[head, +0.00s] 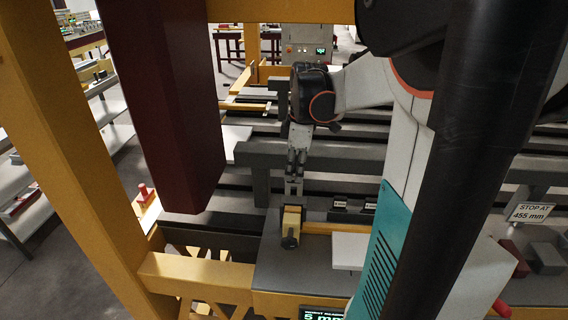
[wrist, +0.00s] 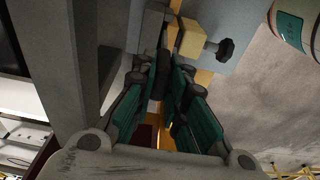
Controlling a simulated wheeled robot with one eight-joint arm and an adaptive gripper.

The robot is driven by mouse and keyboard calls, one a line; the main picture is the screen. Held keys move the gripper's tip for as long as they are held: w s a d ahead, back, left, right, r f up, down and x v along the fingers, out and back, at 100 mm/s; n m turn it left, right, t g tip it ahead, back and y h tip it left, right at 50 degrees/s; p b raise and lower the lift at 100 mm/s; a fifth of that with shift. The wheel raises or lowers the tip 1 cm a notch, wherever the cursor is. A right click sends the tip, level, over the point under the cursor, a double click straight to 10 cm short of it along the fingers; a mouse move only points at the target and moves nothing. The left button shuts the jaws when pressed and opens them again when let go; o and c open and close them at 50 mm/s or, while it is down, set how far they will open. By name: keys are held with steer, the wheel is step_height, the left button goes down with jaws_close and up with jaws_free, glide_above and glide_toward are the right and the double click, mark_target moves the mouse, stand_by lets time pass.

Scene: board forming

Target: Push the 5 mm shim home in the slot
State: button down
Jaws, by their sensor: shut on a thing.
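My gripper (head: 296,172) points down just above a yellow stop block (head: 291,221) with a black knob. It is shut on a small grey piece, which I take to be the shim (head: 293,189); its lower end is close to the block. In the wrist view my gripper (wrist: 168,88) has its teal-sided fingers close together, and they hide most of the held piece. The yellow block (wrist: 190,39) shows there beside the fingertips. The slot is not clearly visible, and I cannot tell how deep the shim sits.
Two small dark labelled blocks (head: 355,206) stand right of the stop block. A grey upright beam (head: 252,172) is close left of my gripper. A dark red column (head: 165,110) hangs at the left. A sign (head: 531,212) reads STOP AT 455 mm; a display (head: 323,314) shows 5 mm.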

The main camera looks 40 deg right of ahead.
mark_target(294, 193)
steer(key=shift+f+b, duration=0.6)
steer(key=shift+f, duration=0.6)
steer(key=shift+f+b, duration=2.1)
steer(key=shift+f, duration=0.95)
stand_by(0.5)
steer(key=c, duration=1.5)
jaws_free()
steer(key=shift+c, duration=0.2)
steer(key=shift+s+d+r, duration=0.15)
steer(key=shift+r, duration=1.75)
steer(key=shift+s+d+r, duration=0.1)
steer(key=shift+s+r, duration=0.05)
steer(key=shift+r, duration=1.75)
